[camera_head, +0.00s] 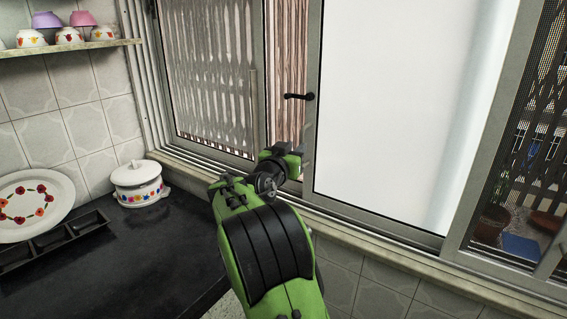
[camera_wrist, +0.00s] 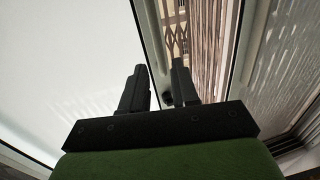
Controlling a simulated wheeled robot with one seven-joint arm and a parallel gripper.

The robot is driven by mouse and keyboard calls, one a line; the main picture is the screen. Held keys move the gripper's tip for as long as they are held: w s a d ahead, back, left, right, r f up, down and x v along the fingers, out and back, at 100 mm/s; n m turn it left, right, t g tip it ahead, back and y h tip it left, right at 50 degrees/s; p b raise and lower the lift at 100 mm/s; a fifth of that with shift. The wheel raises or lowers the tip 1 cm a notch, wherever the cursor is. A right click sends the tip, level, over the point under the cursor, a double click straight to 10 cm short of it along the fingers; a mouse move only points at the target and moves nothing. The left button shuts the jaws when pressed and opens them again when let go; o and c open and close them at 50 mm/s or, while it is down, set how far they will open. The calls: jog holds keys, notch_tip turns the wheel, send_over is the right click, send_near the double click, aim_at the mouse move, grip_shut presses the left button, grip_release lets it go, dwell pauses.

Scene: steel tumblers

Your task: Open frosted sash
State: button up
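The frosted sash (camera_head: 405,105) is a white, opaque pane in a grey frame, in the middle of the window in the head view. It fills the left of the wrist view (camera_wrist: 70,60). A short black handle (camera_head: 299,96) sits on its left upright. My gripper (camera_head: 300,158) is at the lower part of that upright, below the handle in the picture. In the wrist view my two black fingers (camera_wrist: 158,75) stand apart, with the sash's frame edge showing between them. I cannot tell whether they touch the frame.
Left of the sash is a narrow gap with brown lattice (camera_head: 287,60) behind it, then another framed pane (camera_head: 210,75). A dark counter (camera_head: 150,245) holds a white lidded pot (camera_head: 137,186), a floral plate (camera_head: 35,204) and a black tray (camera_head: 55,240). A shelf with cups (camera_head: 70,47) hangs upper left.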

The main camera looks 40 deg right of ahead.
jog(key=v, duration=0.9)
jog(key=shift+b, duration=0.35)
jog(key=shift+a, duration=0.15)
